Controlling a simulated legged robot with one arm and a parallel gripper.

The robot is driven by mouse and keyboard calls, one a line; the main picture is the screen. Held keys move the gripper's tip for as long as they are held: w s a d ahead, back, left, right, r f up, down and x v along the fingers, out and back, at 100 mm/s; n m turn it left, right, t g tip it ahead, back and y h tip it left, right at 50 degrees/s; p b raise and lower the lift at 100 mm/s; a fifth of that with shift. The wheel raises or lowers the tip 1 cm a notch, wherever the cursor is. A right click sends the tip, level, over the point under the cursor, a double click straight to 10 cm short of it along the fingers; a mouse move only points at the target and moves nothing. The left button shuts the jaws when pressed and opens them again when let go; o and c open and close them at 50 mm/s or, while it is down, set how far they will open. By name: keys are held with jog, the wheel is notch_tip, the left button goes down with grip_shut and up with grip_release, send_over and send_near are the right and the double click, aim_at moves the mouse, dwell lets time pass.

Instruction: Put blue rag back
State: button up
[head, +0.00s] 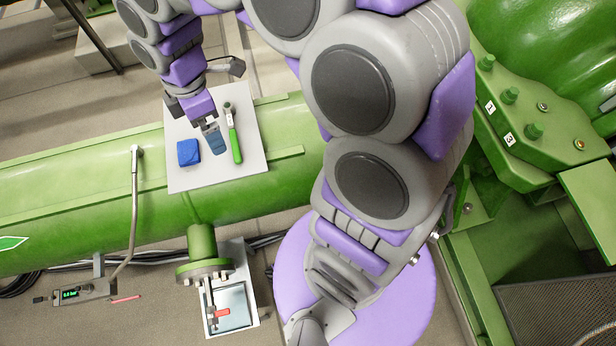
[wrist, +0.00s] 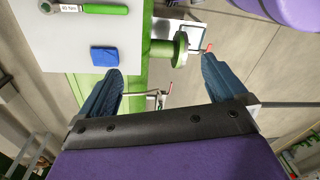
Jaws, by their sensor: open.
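The blue rag (head: 188,152) is a small folded block on a white board (head: 180,180). In the wrist view the rag (wrist: 104,56) lies beside the tip of my left finger, apart from it as far as I can tell. My gripper (head: 215,146) is over the board, right of the rag in the head view. In the wrist view its two blue-grey fingers (wrist: 162,68) are wide apart with nothing between them. Its height above the board is hard to tell.
A green-handled ratchet (head: 235,145) lies on the board right of my gripper. The board rests on a large green pipe (head: 70,210). A metal lever (head: 134,200) stands to the left. A flanged pipe stub (head: 203,268) and a tray with a red item (head: 222,313) are below.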

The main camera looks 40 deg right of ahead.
jog(key=s+d+m, duration=0.4)
jog(key=s+m, duration=0.4)
jog(key=s, duration=0.3)
jog(key=s+d+r+m, duration=0.1)
jog(key=s+d+m, duration=0.3)
jog(key=s+m, duration=0.5)
jog(key=shift+s+d+r+g+h, duration=0.3)
jog(key=shift+s+d+g, duration=0.1)
jog(key=shift+s, duration=0.7)
